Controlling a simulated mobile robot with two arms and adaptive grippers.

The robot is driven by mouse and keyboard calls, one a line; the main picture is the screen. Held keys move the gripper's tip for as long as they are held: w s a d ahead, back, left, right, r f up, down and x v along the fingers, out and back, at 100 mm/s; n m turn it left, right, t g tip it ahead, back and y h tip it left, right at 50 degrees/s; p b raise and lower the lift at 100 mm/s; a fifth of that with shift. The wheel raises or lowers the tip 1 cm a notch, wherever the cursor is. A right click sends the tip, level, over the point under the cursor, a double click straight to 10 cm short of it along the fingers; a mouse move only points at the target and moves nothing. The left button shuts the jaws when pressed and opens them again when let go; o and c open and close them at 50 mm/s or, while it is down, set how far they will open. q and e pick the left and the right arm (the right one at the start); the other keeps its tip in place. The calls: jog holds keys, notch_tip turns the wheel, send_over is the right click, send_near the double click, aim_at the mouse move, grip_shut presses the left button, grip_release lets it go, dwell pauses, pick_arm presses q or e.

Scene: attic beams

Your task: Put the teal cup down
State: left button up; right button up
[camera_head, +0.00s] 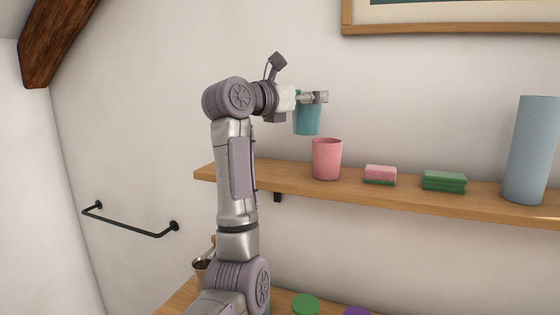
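The teal cup (307,121) is upright in the air above the wooden shelf (370,194), above and a little left of a pink cup. My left gripper (316,97) is shut on the teal cup near its rim, with its fingers covering part of the top. A gap shows between the teal cup's bottom and the pink cup's rim. My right gripper is not in view.
The pink cup (327,160), a pink and green sponge (380,174), a green sponge (444,181) and a tall blue cylinder (533,150) stand on the shelf. Its left end looks bare. Below are a green round thing (306,304) and a black wall rail (130,227).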

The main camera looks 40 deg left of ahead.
pick_arm(q)
jog(key=s+a+f+p, duration=0.1)
jog(key=a+f, duration=0.2)
jog(key=a, duration=0.1)
jog(key=s+a+f+p, duration=0.1)
jog(key=a+f, duration=0.2)
jog(key=s+a+f+p, duration=0.1)
jog(key=a+f, duration=0.2)
jog(key=a, duration=0.1)
jog(key=shift+s+a, duration=0.35)
jog(key=shift+f+p, duration=0.3)
jog(key=shift+f, duration=0.05)
jog(key=shift+w, duration=0.1)
jog(key=shift+f, duration=0.1)
jog(key=o, duration=0.9)
jog(key=shift+o, duration=1.9)
jog(key=shift+f, duration=0.1)
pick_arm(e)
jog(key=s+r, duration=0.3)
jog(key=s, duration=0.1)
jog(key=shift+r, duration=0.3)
